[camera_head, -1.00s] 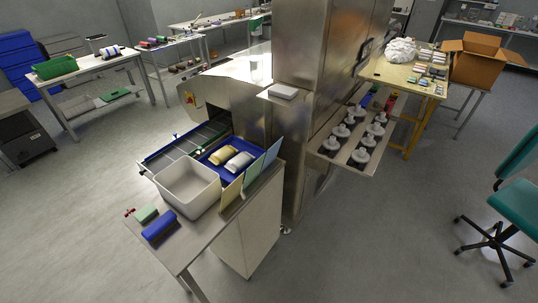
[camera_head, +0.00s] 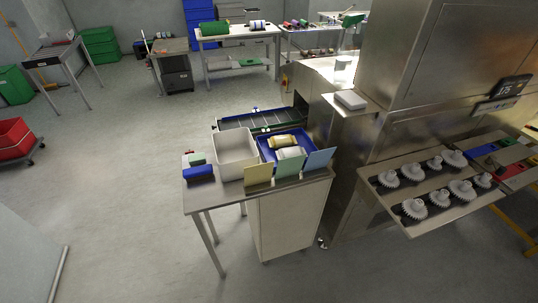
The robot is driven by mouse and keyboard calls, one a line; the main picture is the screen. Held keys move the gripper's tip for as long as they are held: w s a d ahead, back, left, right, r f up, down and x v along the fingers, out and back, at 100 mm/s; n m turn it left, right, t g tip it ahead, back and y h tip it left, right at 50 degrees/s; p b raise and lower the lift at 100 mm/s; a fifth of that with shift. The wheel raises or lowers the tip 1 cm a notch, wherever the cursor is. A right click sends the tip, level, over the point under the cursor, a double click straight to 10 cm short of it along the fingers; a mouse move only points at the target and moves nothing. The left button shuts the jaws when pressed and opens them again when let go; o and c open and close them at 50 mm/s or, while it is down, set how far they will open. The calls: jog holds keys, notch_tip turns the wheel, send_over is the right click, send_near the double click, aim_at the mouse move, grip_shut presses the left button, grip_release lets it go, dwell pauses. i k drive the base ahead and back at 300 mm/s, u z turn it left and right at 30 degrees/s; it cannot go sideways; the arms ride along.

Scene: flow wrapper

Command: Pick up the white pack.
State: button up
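A white pack (camera_head: 291,152) lies in the blue tray (camera_head: 265,153) on the small steel table, at the outfeed end of the conveyor. A yellow pack (camera_head: 283,141) lies just behind it in the same tray. The lower edge of the white pack is partly hidden by the upright coloured cards at the table's front. My gripper is not in view.
A pale open bin (camera_head: 236,172) stands left of the tray. Yellow, green and blue cards (camera_head: 258,174) stand along the table's front edge. A blue block (camera_head: 199,173) lies at the left end.

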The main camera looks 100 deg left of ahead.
aim_at(285, 152)
jog(key=u, duration=3.5)
jog(key=i, duration=1.65)
